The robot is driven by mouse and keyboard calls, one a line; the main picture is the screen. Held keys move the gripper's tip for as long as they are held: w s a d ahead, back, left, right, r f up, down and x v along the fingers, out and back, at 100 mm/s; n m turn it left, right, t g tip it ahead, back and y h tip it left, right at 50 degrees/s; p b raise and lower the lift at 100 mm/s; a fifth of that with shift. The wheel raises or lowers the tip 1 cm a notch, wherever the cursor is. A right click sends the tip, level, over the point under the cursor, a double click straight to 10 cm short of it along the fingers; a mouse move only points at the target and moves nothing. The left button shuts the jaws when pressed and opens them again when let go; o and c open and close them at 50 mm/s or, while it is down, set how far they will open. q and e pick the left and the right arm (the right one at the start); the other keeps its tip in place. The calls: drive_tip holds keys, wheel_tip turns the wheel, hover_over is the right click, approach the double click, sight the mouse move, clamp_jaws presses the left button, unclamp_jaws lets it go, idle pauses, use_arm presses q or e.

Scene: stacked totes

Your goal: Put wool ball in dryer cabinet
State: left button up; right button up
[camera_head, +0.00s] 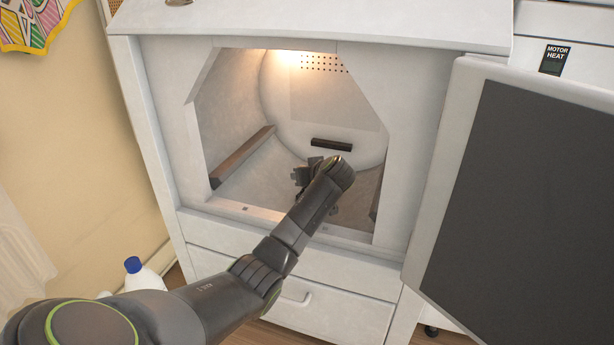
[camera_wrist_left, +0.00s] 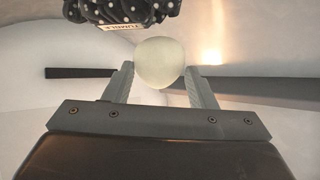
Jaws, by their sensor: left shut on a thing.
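The dryer cabinet (camera_head: 152,160) is a white machine with a wide front opening and a lit drum inside. Its dark-faced door (camera_head: 540,200) stands open to the right. My left arm reaches in from the left, and my left gripper (camera_head: 312,178) is inside the opening. In the left wrist view, the pale, round wool ball (camera_wrist_left: 159,62) sits between the two fingers of my left gripper (camera_wrist_left: 159,82), which is shut on it. The ball is hidden in the head view. My right gripper is not in view.
Angled dark bars (camera_head: 243,157) line the drum. A black, white-dotted thing with a label (camera_wrist_left: 110,10) is close beyond the ball in the left wrist view. A drawer (camera_head: 290,292) lies below the opening. A white bottle with a blue cap (camera_head: 142,273) stands at lower left.

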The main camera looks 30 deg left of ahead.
use_arm(q)
drive_tip(key=shift+f, duration=0.65)
drive_tip(key=o, duration=1)
drive_tip(key=shift+c, duration=0.2)
